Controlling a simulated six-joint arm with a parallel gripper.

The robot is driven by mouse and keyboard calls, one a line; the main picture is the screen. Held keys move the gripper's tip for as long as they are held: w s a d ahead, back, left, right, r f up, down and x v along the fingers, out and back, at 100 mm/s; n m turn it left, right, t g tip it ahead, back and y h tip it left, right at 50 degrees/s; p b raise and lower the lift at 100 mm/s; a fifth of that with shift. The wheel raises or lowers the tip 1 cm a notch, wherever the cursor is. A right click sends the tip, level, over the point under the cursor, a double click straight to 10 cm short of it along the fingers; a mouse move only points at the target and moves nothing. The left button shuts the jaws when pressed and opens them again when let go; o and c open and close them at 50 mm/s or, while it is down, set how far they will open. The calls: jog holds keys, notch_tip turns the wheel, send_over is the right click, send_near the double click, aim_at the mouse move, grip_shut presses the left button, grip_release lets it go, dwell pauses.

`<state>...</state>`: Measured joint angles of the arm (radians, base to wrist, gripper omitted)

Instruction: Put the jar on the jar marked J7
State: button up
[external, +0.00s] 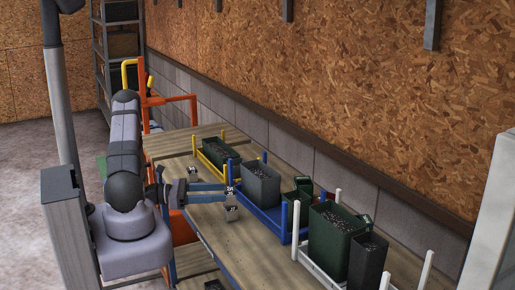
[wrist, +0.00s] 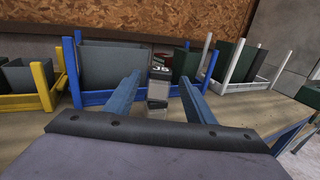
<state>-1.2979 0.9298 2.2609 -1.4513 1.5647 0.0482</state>
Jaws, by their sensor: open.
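My gripper (external: 229,192) reaches out level over the table toward the wall, its two blue fingers apart. In the wrist view the fingertips (wrist: 160,82) stand on either side of a small jar with a dark, white-lettered label (wrist: 159,73). I cannot read its mark surely. In the external view a jar top (external: 231,190) shows at the fingertips, and another marked jar (external: 231,213) shows just below it in the picture. I cannot tell whether the two touch. A further marked jar (external: 192,174) stands on the table to the left. No J7 mark is clearly readable.
Beyond the fingertips stands a blue rack (external: 268,218) with a grey bin (external: 261,184). A yellow rack (external: 211,164) is to its left, a white rack (external: 318,268) with dark bins to its right. A dark-filled jar (external: 214,285) is at the near edge. Bare wood (external: 260,262) lies between.

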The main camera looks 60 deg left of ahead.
jog(key=b+v, duration=0.3)
jog(key=v, duration=0.6)
jog(key=shift+s, duration=0.2)
jog(key=shift+a, duration=0.1)
jog(key=w+d+r+m+g+h+p, duration=0.25)
jog(key=d+m+g+h, duration=0.2)
jog(key=d, duration=0.35)
jog(key=s+d+f+m+g+y+b, duration=0.1)
jog(key=s+d+f+m+g+y, duration=0.2)
jog(key=d+m+g, duration=0.5)
jog(key=s+d+f+m+g+y+b, duration=0.1)
jog(key=s+d+f+m+g+y, duration=0.25)
jog(key=m+g, duration=0.5)
jog(key=shift+w+d+r+m+t+y, duration=0.1)
jog(key=shift+w+d+m+t+y, duration=0.15)
jog(key=shift+w+m+t+y, duration=1)
jog(key=shift+w+d+r+m+t+y, duration=0.1)
jog(key=shift+d+m+t+y, duration=0.2)
jog(key=shift+m, duration=2)
jog(key=shift+w+d+r+m+t+y, duration=0.15)
jog(key=shift+w+m+t+y, duration=0.6)
jog(key=shift+m, duration=1)
jog(key=shift+s+f, duration=0.1)
